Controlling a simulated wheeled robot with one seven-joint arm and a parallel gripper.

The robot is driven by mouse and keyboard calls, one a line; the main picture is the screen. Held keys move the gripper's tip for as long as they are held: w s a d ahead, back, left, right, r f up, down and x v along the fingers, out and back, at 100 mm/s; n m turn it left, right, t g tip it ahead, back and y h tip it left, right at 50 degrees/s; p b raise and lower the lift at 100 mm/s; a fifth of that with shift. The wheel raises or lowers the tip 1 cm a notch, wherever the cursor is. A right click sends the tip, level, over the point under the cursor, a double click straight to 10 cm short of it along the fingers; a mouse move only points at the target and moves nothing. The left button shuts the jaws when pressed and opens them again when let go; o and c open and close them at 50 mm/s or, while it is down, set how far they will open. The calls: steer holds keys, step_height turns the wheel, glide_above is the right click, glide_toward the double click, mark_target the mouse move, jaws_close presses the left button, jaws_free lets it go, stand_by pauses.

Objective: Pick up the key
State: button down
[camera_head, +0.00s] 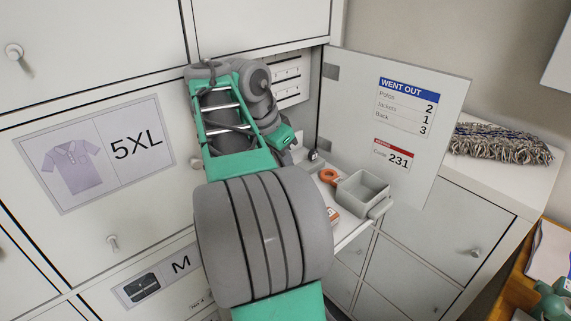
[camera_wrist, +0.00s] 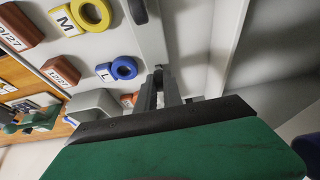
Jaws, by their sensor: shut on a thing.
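My gripper (camera_wrist: 166,88) shows in the wrist view with its two grey fingers close together over a pale surface. The fingers are shut on a small greyish thing at their tips, in the place where the key would be. Its shape is mostly hidden, so I cannot make out a key's outline. In the head view my arm reaches into the open locker compartment (camera_head: 292,75), and my arm hides most of the gripper and what it holds.
The compartment's open door (camera_head: 395,130) stands to the right. In the wrist view a blue ring (camera_wrist: 123,68), a yellow ring (camera_wrist: 92,14) and reddish-brown blocks (camera_wrist: 62,72) lie left.

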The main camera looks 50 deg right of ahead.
steer(key=s+a+r+p, duration=0.7)
steer(key=s+a+r, duration=0.2)
steer(key=r, duration=0.3)
steer(key=shift+a, duration=0.8)
steer(key=shift+s, duration=0.1)
